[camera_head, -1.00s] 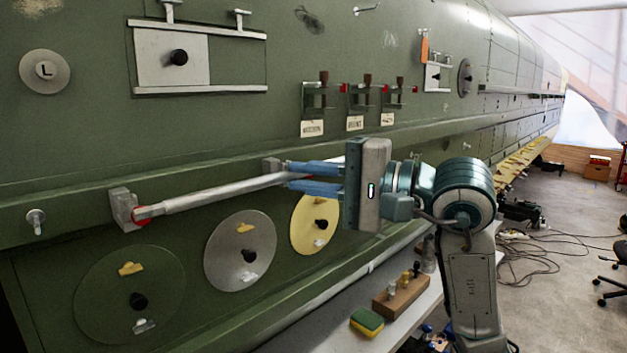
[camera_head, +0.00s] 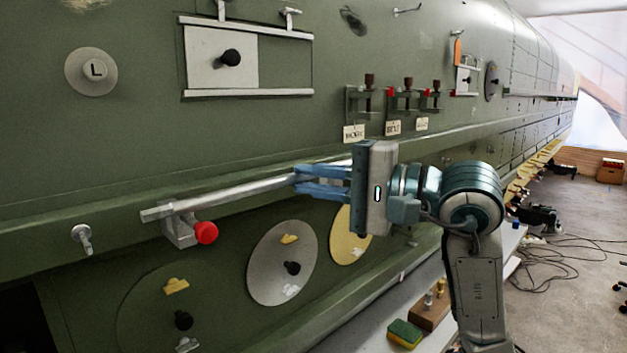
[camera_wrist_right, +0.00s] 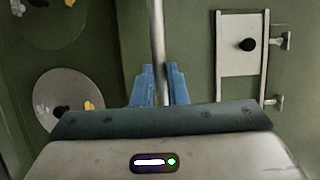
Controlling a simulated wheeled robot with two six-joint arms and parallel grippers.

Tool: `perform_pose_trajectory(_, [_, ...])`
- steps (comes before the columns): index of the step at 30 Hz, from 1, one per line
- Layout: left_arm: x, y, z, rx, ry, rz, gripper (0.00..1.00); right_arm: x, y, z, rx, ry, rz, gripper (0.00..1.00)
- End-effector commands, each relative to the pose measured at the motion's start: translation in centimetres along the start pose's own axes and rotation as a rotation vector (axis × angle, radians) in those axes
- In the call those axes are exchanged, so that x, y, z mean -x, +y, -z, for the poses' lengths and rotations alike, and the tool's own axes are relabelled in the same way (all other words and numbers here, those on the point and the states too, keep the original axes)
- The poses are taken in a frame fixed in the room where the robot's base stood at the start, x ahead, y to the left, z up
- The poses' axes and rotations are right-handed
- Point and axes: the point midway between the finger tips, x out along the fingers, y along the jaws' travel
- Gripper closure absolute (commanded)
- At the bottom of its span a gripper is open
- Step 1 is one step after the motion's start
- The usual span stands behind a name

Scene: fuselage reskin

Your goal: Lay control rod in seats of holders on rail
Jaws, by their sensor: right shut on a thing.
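The grey control rod (camera_head: 235,191) reaches left from my right gripper (camera_head: 322,182), which is shut on it with blue fingers. The rod runs along the rail (camera_head: 110,231), and its squared left end juts past the left holder (camera_head: 180,232). That grey holder, with a red knob (camera_head: 206,233), shows below the rod. I cannot tell whether the rod rests in its seat or hangs just above or in front of it. The other holder is hidden around my gripper. In the right wrist view the rod (camera_wrist_right: 157,45) runs up from between the fingers (camera_wrist_right: 160,88). My left gripper is out of view.
Clamps with labels (camera_head: 393,128) and a sliding panel (camera_head: 222,58) are on the green fuselage wall above the rail. Round covers (camera_head: 282,262) lie below it. A bench at lower right holds a sponge (camera_head: 404,333) and a wooden block (camera_head: 430,310).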

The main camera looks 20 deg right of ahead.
Motion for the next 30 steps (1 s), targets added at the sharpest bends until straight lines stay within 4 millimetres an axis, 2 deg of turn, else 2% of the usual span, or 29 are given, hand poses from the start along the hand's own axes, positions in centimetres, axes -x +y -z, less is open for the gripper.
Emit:
perform_pose_trajectory(2, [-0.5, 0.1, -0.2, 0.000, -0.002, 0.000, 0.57, 0.1, 0.2, -0.1, -0.004, -0.001, 0.003, 1.00])
perform_pose_trajectory(5, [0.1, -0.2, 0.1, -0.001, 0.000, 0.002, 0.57, -0.6, -0.1, 0.2, -0.008, -0.003, 0.004, 1.00])
perform_pose_trajectory(12, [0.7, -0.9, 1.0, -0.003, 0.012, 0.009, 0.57, -2.8, 0.1, 1.1, -0.009, -0.004, 0.004, 1.00])
perform_pose_trajectory(22, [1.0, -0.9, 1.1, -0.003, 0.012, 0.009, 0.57, -5.7, 0.5, 2.3, -0.007, -0.003, 0.003, 1.00])
perform_pose_trajectory(24, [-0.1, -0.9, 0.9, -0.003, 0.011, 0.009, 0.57, -5.5, 1.6, 2.3, -0.004, -0.001, 0.002, 1.00])
perform_pose_trajectory(30, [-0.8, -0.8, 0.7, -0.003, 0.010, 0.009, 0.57, -5.5, 2.3, 2.2, -0.004, 0.000, 0.003, 1.00])
